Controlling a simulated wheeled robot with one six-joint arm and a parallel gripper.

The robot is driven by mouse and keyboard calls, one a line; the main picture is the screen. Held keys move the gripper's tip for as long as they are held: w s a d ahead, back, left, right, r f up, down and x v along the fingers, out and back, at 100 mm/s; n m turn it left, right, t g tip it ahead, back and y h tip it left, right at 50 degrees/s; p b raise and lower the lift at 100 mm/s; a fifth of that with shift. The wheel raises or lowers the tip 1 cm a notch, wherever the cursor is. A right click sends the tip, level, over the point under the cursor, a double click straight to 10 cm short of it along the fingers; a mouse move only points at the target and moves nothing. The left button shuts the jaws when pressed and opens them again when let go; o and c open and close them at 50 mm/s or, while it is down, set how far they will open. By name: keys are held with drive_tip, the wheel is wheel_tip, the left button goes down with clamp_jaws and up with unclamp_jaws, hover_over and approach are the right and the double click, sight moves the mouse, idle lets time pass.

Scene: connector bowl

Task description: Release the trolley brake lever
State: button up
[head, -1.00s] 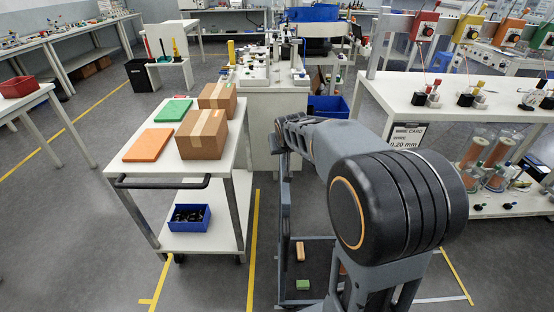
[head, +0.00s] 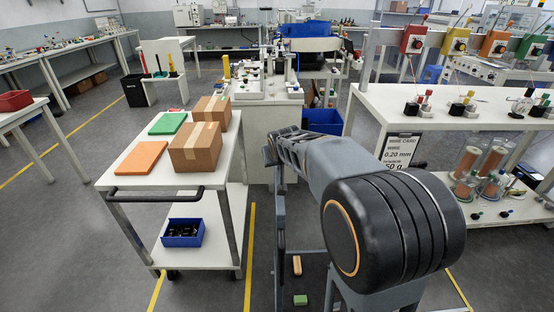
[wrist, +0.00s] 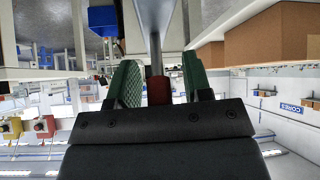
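The white trolley (head: 148,178) stands left of centre in the head view, with a black push handle (head: 158,193) at its near end. My gripper (wrist: 160,82) has green pads and is open in the wrist view. A red piece (wrist: 159,91) on the end of a grey rod (wrist: 156,58) lies between the pads, with visible gaps on both sides. It may be the brake lever; its lower part is hidden by the gripper body. In the head view my arm hides the gripper, and no brake lever can be made out on the trolley.
Two cardboard boxes (head: 196,148), an orange plate (head: 140,158) and a green plate (head: 168,123) lie on the trolley top. A blue bin (head: 183,232) sits on its lower shelf. A white bench (head: 460,112) stands close on the right. Floor left of the trolley is clear.

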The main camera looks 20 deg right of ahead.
drive_tip(key=p+v, duration=0.1)
drive_tip(key=v, duration=1.2)
drive_tip(key=shift+s+r, duration=0.2)
drive_tip(key=shift+r, duration=0.1)
drive_tip(key=s+a+n+g+y+p, duration=0.1)
drive_tip(key=s+a+g+p, duration=0.1)
drive_tip(key=s+p, duration=0.4)
drive_tip(key=s+a+g+y+p, duration=0.1)
drive_tip(key=s+a+g+p, duration=0.1)
drive_tip(key=s+a+p, duration=0.2)
drive_tip(key=s+p, duration=0.3)
drive_tip(key=s, duration=0.1)
drive_tip(key=shift+s+a+f+n+g, duration=0.15)
drive_tip(key=shift+s+f+n+g, duration=0.05)
drive_tip(key=shift+s+n+g, duration=0.2)
